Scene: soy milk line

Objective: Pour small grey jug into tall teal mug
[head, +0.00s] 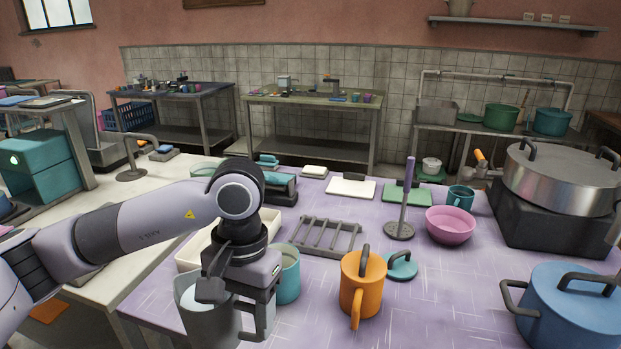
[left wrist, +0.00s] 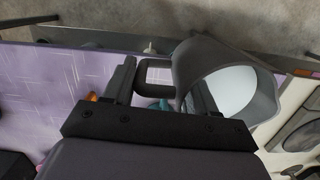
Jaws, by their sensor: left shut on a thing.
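The small grey jug (head: 207,322) is at the bottom of the head view, held by my left gripper (head: 240,290). In the left wrist view the fingers of the gripper (left wrist: 163,90) are shut at the handle of the jug (left wrist: 225,60), and white liquid shows inside its rim. A teal mug (head: 289,279), which looks like the tall one, stands on the purple table just right of and behind the gripper, partly hidden by it. I cannot tell how far the jug tilts or how high it is. My right gripper is not in view.
A grey rack (head: 325,236) stands behind. A pink bowl (head: 450,225), a smaller teal mug (head: 460,198) and a blue pot (head: 570,310) are farther right. Purple table (head: 440,305) is clear between.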

